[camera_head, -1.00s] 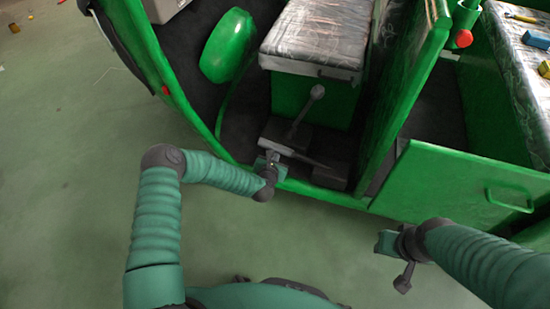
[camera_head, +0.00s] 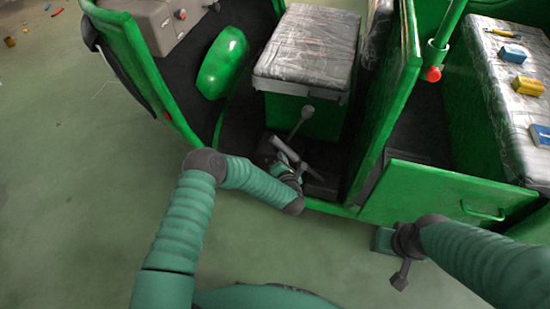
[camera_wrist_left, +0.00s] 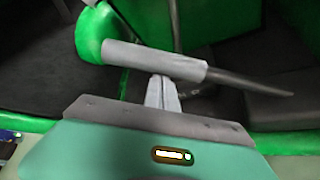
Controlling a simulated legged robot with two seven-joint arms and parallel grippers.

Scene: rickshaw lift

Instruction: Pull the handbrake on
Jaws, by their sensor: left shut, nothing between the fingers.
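The handbrake is a lever with a pale grey grip (camera_head: 284,148) and a dark rod, low on the cab floor in front of the seat. In the left wrist view its grip (camera_wrist_left: 150,60) crosses the middle, with the dark rod running right. My left gripper (camera_head: 291,168) is inside the cab's edge at the lever. Its fingers (camera_wrist_left: 162,84) are shut and empty, with their tips just below the grip; I cannot tell whether they touch it. My right gripper (camera_head: 383,240) hangs outside the cab, away from the lever; its jaw opening is unclear.
A taller lever with a round knob (camera_head: 307,111) stands just behind the handbrake. The plastic-covered seat (camera_head: 306,50) is behind it. A green panel with a handle (camera_head: 435,192) and the green door post (camera_head: 385,110) lie to the right.

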